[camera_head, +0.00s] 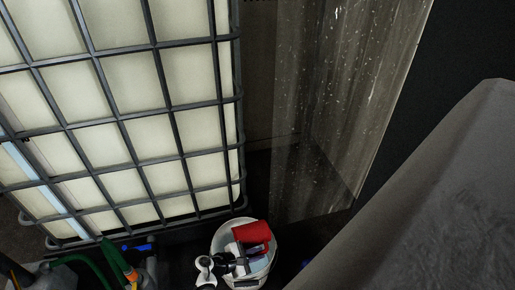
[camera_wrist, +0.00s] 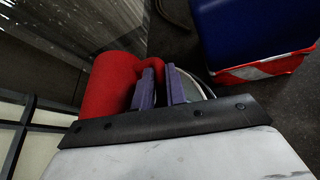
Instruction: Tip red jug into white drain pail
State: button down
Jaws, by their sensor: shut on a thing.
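The red jug (camera_head: 251,233) is over the white drain pail (camera_head: 222,233) in the head view and looks tipped on its side. In the wrist view the jug (camera_wrist: 106,85) fills the left middle, close against my gripper. In the head view my gripper (camera_head: 258,252) is above the pail's opening. Part of the pail's rim (camera_wrist: 208,84) shows behind the fingers in the wrist view. The jug's mouth and contents cannot be made out.
A caged white tank (camera_head: 120,110) stands behind and left of the pail. A clear strip curtain (camera_head: 340,100) hangs behind to the right. A green hose (camera_head: 113,258) lies at the lower left. A blue container (camera_wrist: 250,30) stands on a red-and-white one (camera_wrist: 265,70).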

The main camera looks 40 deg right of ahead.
jog(key=shift+w+a+r+g+h+b, duration=0.15)
jog(key=shift+a+r+g+h+b, duration=0.15)
jog(key=shift+h+b, duration=0.35)
jog(key=shift+w+a+r+g+h+b, duration=0.2)
jog(key=shift+a+r+h+b, duration=0.15)
jog(key=shift+h, duration=0.5)
jog(key=shift+r, duration=0.1)
jog(key=shift+a+r, duration=0.1)
dwell(0.4)
